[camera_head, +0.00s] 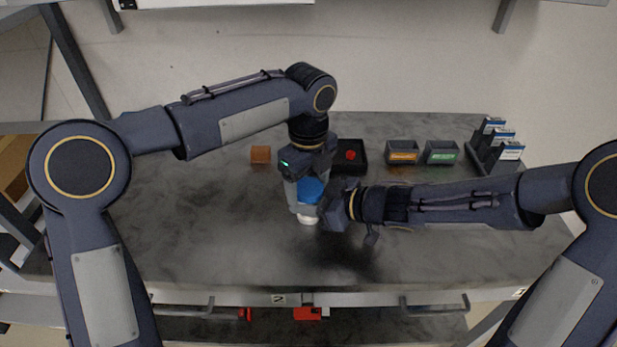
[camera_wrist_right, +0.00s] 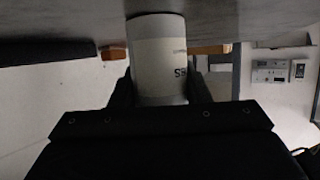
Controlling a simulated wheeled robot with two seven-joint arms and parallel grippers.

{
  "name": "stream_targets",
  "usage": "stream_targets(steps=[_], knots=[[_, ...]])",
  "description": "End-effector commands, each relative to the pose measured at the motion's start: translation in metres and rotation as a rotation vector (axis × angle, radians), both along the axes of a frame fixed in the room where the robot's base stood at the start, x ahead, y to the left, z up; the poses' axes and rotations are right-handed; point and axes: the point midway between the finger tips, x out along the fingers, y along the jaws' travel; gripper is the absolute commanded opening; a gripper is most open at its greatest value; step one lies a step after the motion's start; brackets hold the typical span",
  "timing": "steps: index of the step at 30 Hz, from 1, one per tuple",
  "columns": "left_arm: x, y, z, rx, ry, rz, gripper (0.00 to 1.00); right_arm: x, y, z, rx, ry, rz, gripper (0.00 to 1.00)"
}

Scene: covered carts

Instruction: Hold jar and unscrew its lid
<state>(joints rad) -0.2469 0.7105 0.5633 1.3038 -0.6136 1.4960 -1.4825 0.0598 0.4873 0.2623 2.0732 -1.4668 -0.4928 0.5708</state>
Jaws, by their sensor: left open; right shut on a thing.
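The jar is white with a blue lid (camera_head: 311,190). Its white body (camera_head: 307,218) shows just below the lid in the head view, near the middle of the table. My right gripper (camera_head: 321,207) comes in from the right and is shut on the jar body. In the right wrist view the white jar (camera_wrist_right: 157,50), with dark print, sits between the right fingers (camera_wrist_right: 160,88). My left gripper (camera_head: 306,186) points down over the jar, open, its fingers beside the blue lid. Whether they touch the lid is hidden.
On the grey table (camera_head: 210,230), a brown block (camera_head: 261,154) and a black tray (camera_head: 361,161) with a red piece lie behind the jar. Two grey bins (camera_head: 402,152) and a rack of boxes (camera_head: 494,150) stand back right. The left and front table areas are clear.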

Motion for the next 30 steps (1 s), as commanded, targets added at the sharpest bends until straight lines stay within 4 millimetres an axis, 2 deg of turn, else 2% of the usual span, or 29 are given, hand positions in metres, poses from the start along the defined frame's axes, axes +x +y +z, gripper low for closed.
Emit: stream_targets(steps=[1, 9, 12, 16, 24, 30], knots=[[0.0001, -0.0001, 0.0000, 0.000, 0.000, 0.000, 0.72, 0.0000, 0.0000, 0.0000, 0.000, 0.000, 0.000, 0.00], [0.0000, -0.0001, 0.0003, 0.000, 0.000, 0.000, 0.36, 0.0000, 0.0000, 0.0000, 0.000, 0.000, 0.000, 0.00], [0.0000, -0.0001, 0.0003, 0.000, 0.000, 0.000, 0.27, 0.0000, 0.0000, 0.0000, 0.000, 0.000, 0.000, 0.00], [-0.0002, -0.0004, 0.0006, 0.001, -0.001, 0.078, 0.27, 0.0000, 0.0000, 0.0001, 0.000, 0.000, 0.000, 0.00], [-0.0002, -0.0002, 0.0010, 0.001, -0.002, 0.530, 0.26, 0.0000, 0.0000, 0.0000, 0.000, 0.000, 0.000, 0.00], [-0.0001, -0.0001, 0.0008, 0.000, 0.000, 0.591, 0.26, -0.0001, 0.0000, 0.0000, 0.000, 0.000, 0.000, 0.00]])
